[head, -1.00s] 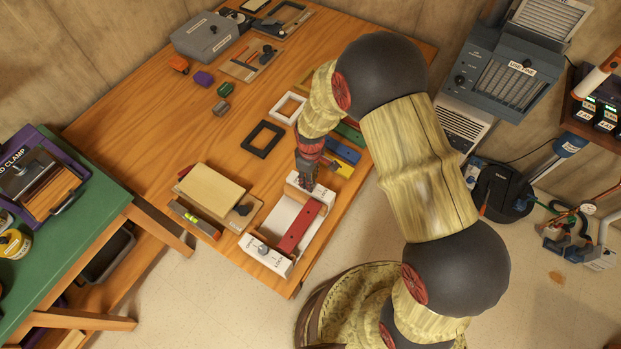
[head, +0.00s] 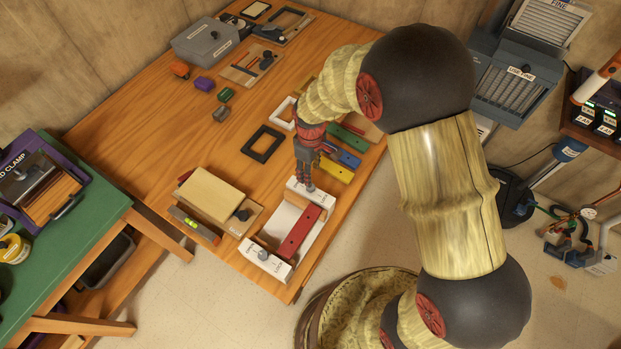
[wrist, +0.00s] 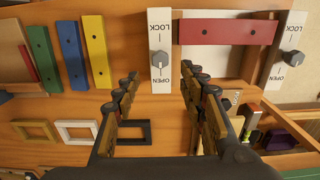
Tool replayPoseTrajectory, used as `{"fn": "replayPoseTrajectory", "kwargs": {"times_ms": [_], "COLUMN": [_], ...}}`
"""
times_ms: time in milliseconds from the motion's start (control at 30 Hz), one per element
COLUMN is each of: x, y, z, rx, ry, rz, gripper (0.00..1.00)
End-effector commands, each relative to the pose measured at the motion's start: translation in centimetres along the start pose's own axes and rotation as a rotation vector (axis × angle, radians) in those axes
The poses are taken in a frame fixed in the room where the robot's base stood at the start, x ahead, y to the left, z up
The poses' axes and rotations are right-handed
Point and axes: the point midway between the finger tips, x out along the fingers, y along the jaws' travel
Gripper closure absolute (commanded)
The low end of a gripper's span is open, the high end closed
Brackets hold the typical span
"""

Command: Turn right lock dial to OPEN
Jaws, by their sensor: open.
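The lock fixture has a red bar (head: 298,232) lying between two white end blocks, each with a grey dial and LOCK and OPEN labels. My gripper (head: 304,181) is over the block at the right in the head view. In the wrist view this block (wrist: 160,85) and its dial (wrist: 160,60) appear at left, with the open fingers (wrist: 161,78) spread to either side below the dial. The fingers look empty. I cannot tell whether they touch the dial or exactly where it points. The other dial (wrist: 292,58) also shows in the wrist view, far right.
Green (head: 347,139), blue (head: 343,157) and yellow (head: 336,172) bars lie just beyond the fixture. A black frame (head: 262,143) and a white frame (head: 284,112) lie flat nearby. A wooden block (head: 211,192) and a level (head: 194,225) are left of the fixture.

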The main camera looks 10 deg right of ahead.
Motion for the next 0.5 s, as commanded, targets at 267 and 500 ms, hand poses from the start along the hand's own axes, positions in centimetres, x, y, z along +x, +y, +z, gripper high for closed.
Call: {"fn": "replayPoseTrajectory", "kwargs": {"times_ms": [267, 500], "x": [-3.1, -3.4], "y": [0.0, 0.0], "z": [0.0, 0.1], "rx": [0.000, 0.000], "ry": [-0.001, -0.001], "rz": [0.000, -0.001], "gripper": [0.58, 0.58]}}
